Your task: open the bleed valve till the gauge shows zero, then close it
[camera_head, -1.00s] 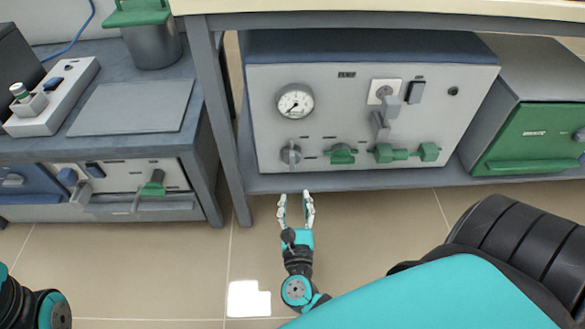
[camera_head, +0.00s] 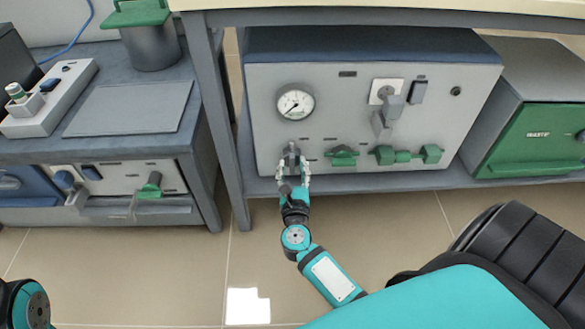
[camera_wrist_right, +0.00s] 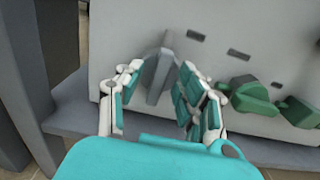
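The round white gauge (camera_head: 296,102) sits at the upper left of the grey panel. Its needle points to the lower left, and its numbers are too small to read. A grey knob (camera_head: 291,153) is on the panel below the gauge, and it also shows in the right wrist view (camera_wrist_right: 158,72). Which valve is the bleed valve cannot be told from the labels. My right gripper (camera_head: 293,172) is open at the grey knob. In the right wrist view its fingers (camera_wrist_right: 155,100) stand on either side of the knob, apart from it. My left gripper is out of view.
Green valve handles (camera_head: 342,156) (camera_head: 408,155) stick out right of the grey knob. A grey plug (camera_head: 392,105) sits above them. The table leg (camera_head: 222,125) stands left of the panel, and the shelf edge (camera_head: 375,181) runs below it. The floor in front is clear.

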